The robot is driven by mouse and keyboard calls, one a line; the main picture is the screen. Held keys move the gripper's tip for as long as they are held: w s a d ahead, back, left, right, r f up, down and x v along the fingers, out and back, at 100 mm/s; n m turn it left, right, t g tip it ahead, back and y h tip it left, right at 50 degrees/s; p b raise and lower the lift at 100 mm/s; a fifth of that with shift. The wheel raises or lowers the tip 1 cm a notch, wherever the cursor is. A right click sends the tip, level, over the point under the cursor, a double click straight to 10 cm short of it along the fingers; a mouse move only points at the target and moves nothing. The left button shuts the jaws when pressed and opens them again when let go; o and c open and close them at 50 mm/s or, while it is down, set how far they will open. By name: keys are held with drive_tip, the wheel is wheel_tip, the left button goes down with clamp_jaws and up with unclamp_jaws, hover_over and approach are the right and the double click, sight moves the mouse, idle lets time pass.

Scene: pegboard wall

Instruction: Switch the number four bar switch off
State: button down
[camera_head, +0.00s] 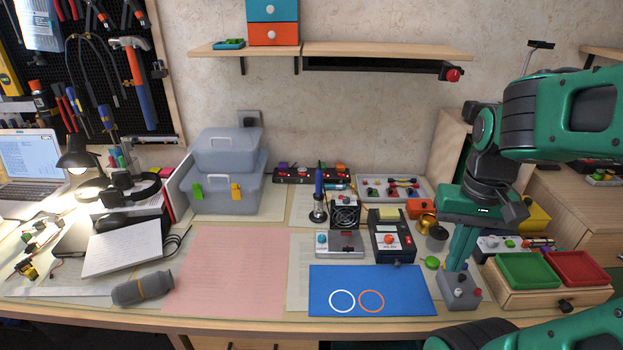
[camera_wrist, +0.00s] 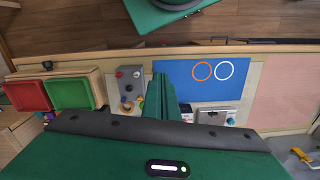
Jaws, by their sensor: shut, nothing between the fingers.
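A dark bar with a row of coloured switches (camera_head: 311,174) lies at the back of the desk, against the wall, in the head view. My gripper (camera_head: 458,268) is shut and empty at the right front of the desk, pointing down, far from the bar. Its fingertips are over or beside a small grey control box (camera_head: 461,289); I cannot tell whether they touch it. In the wrist view the closed fingers (camera_wrist: 160,80) are beside that box (camera_wrist: 129,84). The bar cannot be made out there.
A soldering iron in its stand (camera_head: 319,205), a black fan box (camera_head: 345,214) and a tray of parts (camera_head: 392,187) stand near the bar. A grey storage box (camera_head: 226,190) is left of it. Green (camera_head: 527,268) and red (camera_head: 575,266) trays are at right. The pink mat (camera_head: 230,270) is clear.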

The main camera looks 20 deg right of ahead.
drive_tip(key=w+d+f+t, duration=0.1)
drive_tip(key=w+d+t, duration=0.1)
drive_tip(key=w, duration=1.4)
drive_tip(key=w+d+f+t, duration=0.1)
drive_tip(key=w+t, duration=0.3)
drive_tip(key=w, duration=1.2)
drive_tip(key=w+d+f+t, duration=0.2)
drive_tip(key=w+t, duration=0.2)
drive_tip(key=w, duration=1.2)
drive_tip(key=shift+w+d, duration=0.2)
drive_tip(key=shift+d, duration=0.2)
drive_tip(key=shift+f, duration=0.1)
approach(338, 173)
drive_tip(key=w+d, duration=0.2)
drive_tip(key=w, duration=0.1)
drive_tip(key=f, duration=0.1)
drive_tip(key=w+a+f, duration=0.1)
drive_tip(key=shift+a+f, duration=0.25)
drive_tip(key=shift+f, duration=0.15)
drive_tip(key=shift+w+a+f, duration=0.15)
drive_tip(key=shift+a+f, duration=0.05)
drive_tip(key=shift+f, duration=0.3)
